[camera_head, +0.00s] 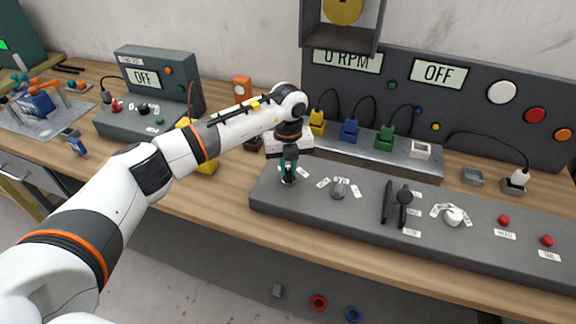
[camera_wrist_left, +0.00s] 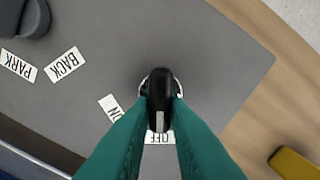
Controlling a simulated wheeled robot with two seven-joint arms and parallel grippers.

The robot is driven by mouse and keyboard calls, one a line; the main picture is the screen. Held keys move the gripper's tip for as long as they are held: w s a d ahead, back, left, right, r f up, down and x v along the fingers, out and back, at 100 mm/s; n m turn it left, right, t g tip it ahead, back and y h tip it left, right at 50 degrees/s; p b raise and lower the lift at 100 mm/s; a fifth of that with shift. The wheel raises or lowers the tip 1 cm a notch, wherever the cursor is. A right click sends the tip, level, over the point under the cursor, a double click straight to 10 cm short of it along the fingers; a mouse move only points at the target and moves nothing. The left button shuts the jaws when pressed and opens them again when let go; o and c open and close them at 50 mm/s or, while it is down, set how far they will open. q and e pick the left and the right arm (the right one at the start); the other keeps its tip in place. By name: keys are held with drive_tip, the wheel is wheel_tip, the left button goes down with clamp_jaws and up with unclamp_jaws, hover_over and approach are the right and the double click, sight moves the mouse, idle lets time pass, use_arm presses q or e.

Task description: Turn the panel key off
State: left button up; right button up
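The panel key (camera_wrist_left: 160,98) is a black knob with a grey stripe on a pale round base, on the dark grey console (camera_head: 330,207). My left gripper (camera_head: 288,177) reaches down over the console's left end. Its teal fingers (camera_wrist_left: 160,104) flank the key, with no clear gap on either side, so it looks shut on it. The fingers hide most of the key in the head view. My right gripper is not in view.
A grey selector knob (camera_head: 339,189), black lever (camera_head: 404,196), white knob (camera_head: 453,216) and red buttons (camera_head: 504,220) sit further right on the console. A yellow block (camera_head: 206,163) stands left of my gripper.

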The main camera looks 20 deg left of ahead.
sight(288, 169)
use_arm(q)
drive_tip(key=o, duration=0.4)
wheel_tip(288, 169, up, 12)
drive_tip(key=b, duration=0.3)
idle(0.4)
